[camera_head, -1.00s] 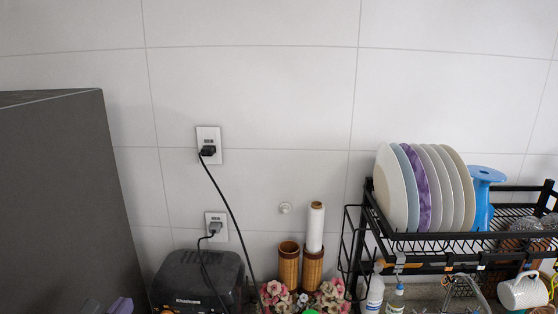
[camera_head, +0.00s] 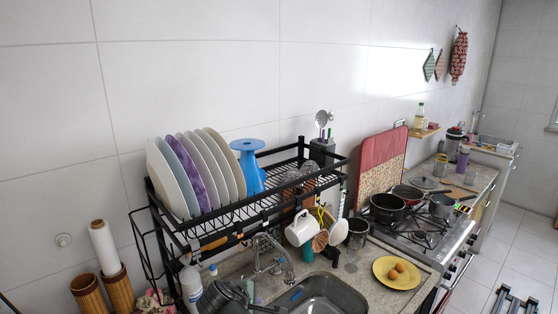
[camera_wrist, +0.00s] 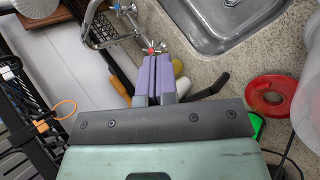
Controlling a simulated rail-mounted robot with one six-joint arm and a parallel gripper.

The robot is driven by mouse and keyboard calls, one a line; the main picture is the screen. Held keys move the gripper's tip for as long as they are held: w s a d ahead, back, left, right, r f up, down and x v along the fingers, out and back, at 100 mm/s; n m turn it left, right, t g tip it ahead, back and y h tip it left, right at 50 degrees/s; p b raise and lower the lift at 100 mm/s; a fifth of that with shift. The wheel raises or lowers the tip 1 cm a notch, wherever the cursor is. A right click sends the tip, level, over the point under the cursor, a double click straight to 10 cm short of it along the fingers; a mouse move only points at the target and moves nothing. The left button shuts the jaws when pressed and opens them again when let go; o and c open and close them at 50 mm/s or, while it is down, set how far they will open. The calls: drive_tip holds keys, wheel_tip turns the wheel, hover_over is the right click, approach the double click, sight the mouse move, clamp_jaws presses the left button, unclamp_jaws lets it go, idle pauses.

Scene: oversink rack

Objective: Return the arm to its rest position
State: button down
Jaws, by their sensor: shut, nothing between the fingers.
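My gripper (camera_wrist: 153,78) shows in the wrist view, its two purple fingers side by side and shut with nothing between them. It is above the counter beside the sink (camera_wrist: 215,22), with the faucet (camera_wrist: 110,30) just beyond the fingertips. In the head view neither my gripper nor my arm can be made out clearly. The black dish rack (camera_head: 225,208) stands over the sink there and holds several plates (camera_head: 192,175) upright and a blue stand-like item (camera_head: 248,168).
A white mug (camera_head: 300,229) hangs under the rack. A yellow plate (camera_head: 397,272) with eggs lies on the counter right of the sink. The stove (camera_head: 425,230) carries pots. A red round item (camera_wrist: 271,90) and a dark rack edge (camera_wrist: 35,130) flank my gripper.

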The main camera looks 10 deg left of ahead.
drive_tip(key=s+d+f+m+g+y+b, duration=0.1)
drive_tip(key=d+f+m+g, duration=0.25)
drive_tip(key=d+m, duration=1.05)
drive_tip(key=s+d+f+m+g+y, duration=0.15)
drive_tip(key=d+m+g, duration=0.3)
drive_tip(key=d, duration=1.75)
wheel_tip(320, 180, down, 34)
drive_tip(key=s+b, duration=0.2)
drive_tip(key=b, duration=3.2)
wheel_tip(320, 180, up, 13)
drive_tip(key=p, duration=1.3)
drive_tip(key=shift+a, duration=0.4)
drive_tip(key=shift+f+m, duration=0.1)
drive_tip(key=shift+m, duration=0.15)
